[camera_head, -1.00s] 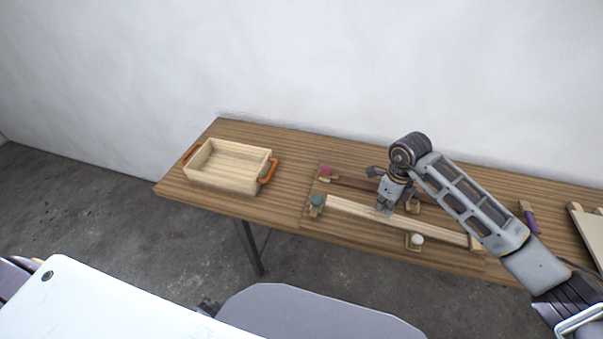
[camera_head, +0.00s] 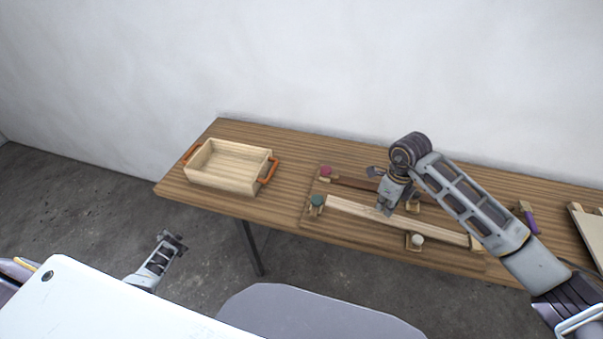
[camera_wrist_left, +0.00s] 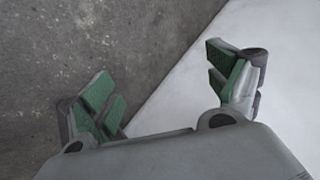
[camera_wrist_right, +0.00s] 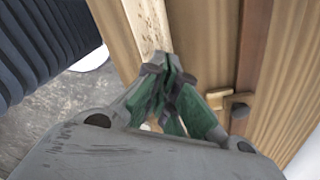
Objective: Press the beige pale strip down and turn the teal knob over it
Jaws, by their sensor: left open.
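The beige pale strip (camera_head: 440,230) lies lengthwise along the board on the table. The teal knob (camera_head: 317,201) sits at the strip's left end; I cannot tell whether its clip reaches over the strip. My right gripper (camera_head: 384,211) points down onto the middle of the strip. In the right wrist view its fingers (camera_wrist_right: 168,68) are closed together with nothing between them, their tips at the strip (camera_wrist_right: 147,28). My left gripper (camera_head: 174,241) is in front of the table, over the floor, well away from the strip. In the left wrist view its fingers (camera_wrist_left: 165,90) are wide apart and empty.
A red knob (camera_head: 326,170) and a white knob (camera_head: 417,239) are on the same board (camera_head: 308,214). A wooden tray (camera_head: 228,184) with orange handles stands on the left of the table. A purple-handled tool (camera_head: 530,220) lies at the right.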

